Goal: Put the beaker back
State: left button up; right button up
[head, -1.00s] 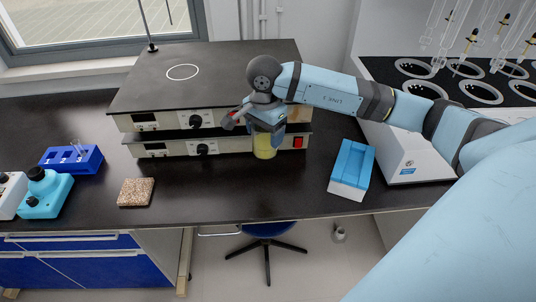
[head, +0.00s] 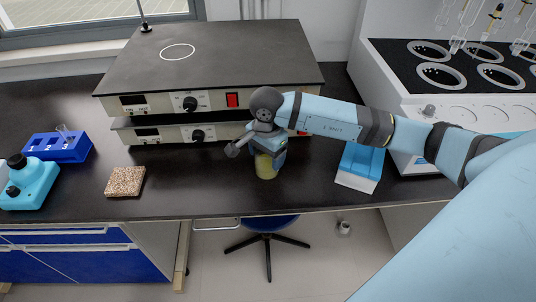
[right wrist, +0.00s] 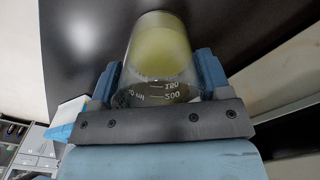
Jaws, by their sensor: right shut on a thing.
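The beaker (head: 266,166) is clear glass with yellow contents. It is in the head view, in front of the right end of the stacked hotplates. My right gripper (head: 268,148) is shut on it from above, and the gripper and forearm hide its upper part. In the right wrist view the beaker (right wrist: 160,55) sits between the two blue fingers, with volume marks readable on the glass. I cannot tell whether its base touches the bench. My left gripper is not in view.
Two stacked hotplates (head: 225,65) stand behind, the upper with a white ring. A cork mat (head: 125,181) lies clear to the left. A blue tube rack (head: 58,147) and a teal device (head: 30,183) are further left. A blue-topped box (head: 360,167) is close right of the beaker.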

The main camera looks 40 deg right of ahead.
jog(key=shift+s+a+r, duration=0.1)
jog(key=shift+s, duration=0.05)
jog(key=shift+f, duration=0.2)
jog(key=o, duration=1)
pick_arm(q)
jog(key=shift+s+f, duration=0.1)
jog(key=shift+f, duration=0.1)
pick_arm(e)
jog(key=shift+r, duration=0.1)
jog(key=shift+r, duration=0.25)
pick_arm(q)
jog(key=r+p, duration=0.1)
jog(key=p, duration=0.1)
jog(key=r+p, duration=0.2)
jog(key=p, duration=0.1)
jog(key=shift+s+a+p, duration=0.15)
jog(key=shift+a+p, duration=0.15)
pick_arm(e)
notch_tip(320, 180, up, 12)
jog(key=shift+f, duration=0.15)
